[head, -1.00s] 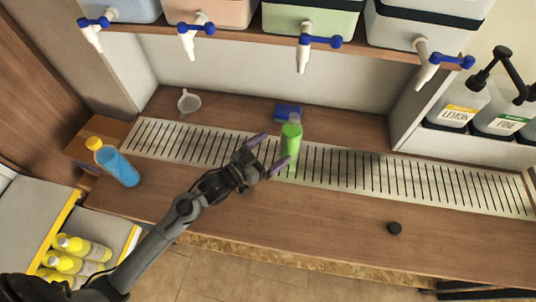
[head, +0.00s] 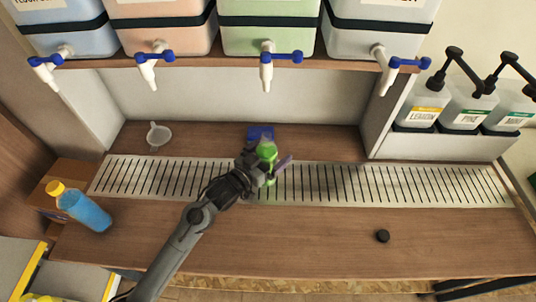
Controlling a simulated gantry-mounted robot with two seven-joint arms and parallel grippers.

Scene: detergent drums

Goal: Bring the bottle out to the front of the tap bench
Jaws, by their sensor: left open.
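A green bottle (head: 267,151) stands upright on the slotted drip grate (head: 340,183) of the tap bench (head: 320,226), below the taps. My left gripper (head: 267,168) is open at the green bottle, with a finger on its right side; the hand hides much of the bottle's lower part. I cannot tell whether the fingers touch it. A blue bottle with a yellow cap (head: 83,207) is at the left end of the bench. My right gripper is not in view.
A white funnel (head: 158,134) sits at the back left. A black cap (head: 382,236) lies on the clear front bench. Taps (head: 266,72) hang above; pump bottles (head: 468,107) stand at right.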

